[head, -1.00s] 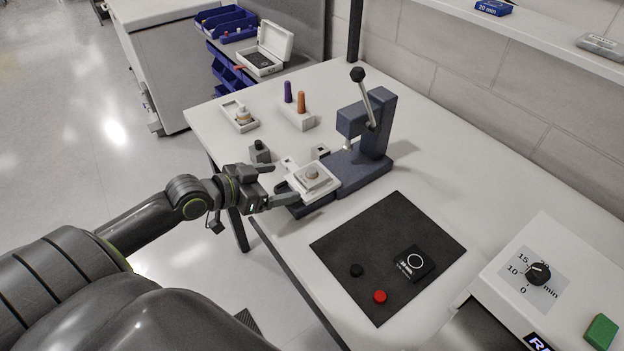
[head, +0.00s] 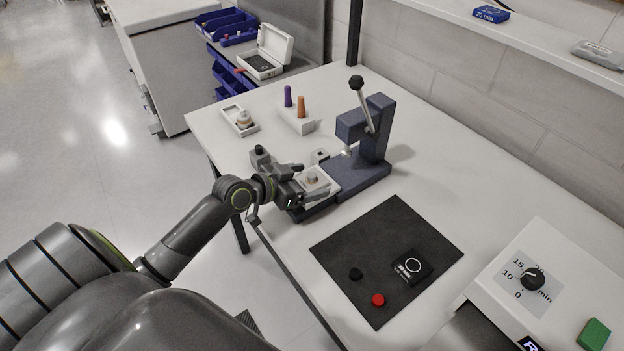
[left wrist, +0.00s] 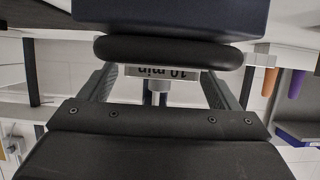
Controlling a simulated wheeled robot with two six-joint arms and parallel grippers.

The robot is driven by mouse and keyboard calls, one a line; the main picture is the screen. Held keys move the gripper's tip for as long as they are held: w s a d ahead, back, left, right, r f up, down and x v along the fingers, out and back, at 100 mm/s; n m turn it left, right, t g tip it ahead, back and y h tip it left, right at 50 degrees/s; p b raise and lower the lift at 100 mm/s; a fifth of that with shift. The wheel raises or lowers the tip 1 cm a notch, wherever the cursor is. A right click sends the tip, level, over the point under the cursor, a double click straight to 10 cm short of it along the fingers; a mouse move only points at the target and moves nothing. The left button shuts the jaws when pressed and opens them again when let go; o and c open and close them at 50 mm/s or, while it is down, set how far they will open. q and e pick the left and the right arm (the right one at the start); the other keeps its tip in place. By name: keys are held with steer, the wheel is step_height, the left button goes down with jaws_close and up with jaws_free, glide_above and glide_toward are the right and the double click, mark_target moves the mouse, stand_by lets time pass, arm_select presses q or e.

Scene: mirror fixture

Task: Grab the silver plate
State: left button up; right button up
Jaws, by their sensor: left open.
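A pale silvery plate (head: 327,180) with a small round piece on top sits at the front of the dark blue lever press (head: 365,150). My left gripper (head: 313,182) is open, with one finger on each side of the plate's near end. I cannot tell whether the fingers touch it. In the left wrist view, a pale piece with an upside-down "10 min" label (left wrist: 160,72) shows between the fingers, partly hidden by a dark rounded bar (left wrist: 165,50). My right gripper is not in view.
A black mat (head: 385,235) with a black box (head: 412,266), a black disc and a red disc (head: 378,300) lies in front of the press. A white holder with purple and orange pegs (head: 297,122) and a small white tray (head: 240,121) stand behind. A timer box (head: 560,265) is at right.

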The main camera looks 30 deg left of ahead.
arm_select(q)
steer(key=c, duration=1.2)
steer(key=shift+o, duration=0.2)
steer(key=shift+r, duration=0.15)
